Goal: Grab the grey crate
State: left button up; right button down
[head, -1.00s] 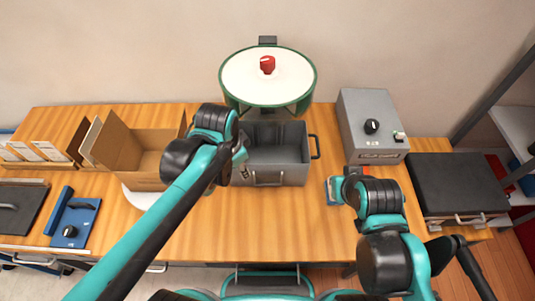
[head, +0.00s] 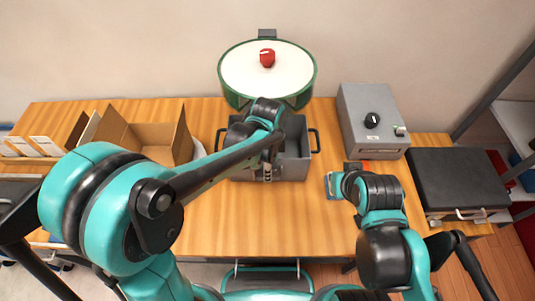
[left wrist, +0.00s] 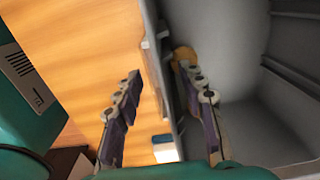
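The grey crate (head: 296,166) stands open-topped on the wooden table, below the green-rimmed round disc. It has dark handles at its left and right ends. In the left wrist view its grey wall and interior (left wrist: 235,70) fill the right side. My left gripper (head: 268,172) is at the crate's front wall. In the left wrist view my left gripper (left wrist: 160,112) is open, with one finger over the table side and the other on the inner side of the wall. Contact cannot be told. My right gripper (head: 336,186) is right of the crate, its fingers mostly hidden.
A cardboard box (head: 155,138) stands left of the crate. A grey control box (head: 368,112) and a black-lidded case (head: 455,180) stand right. The round white disc (head: 268,75) with a red knob overhangs behind. Table in front of the crate is clear.

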pick_arm(q)
jog(key=shift+f, duration=0.65)
grip_shut()
jog(key=shift+r, duration=0.1)
jog(key=shift+r, duration=0.1)
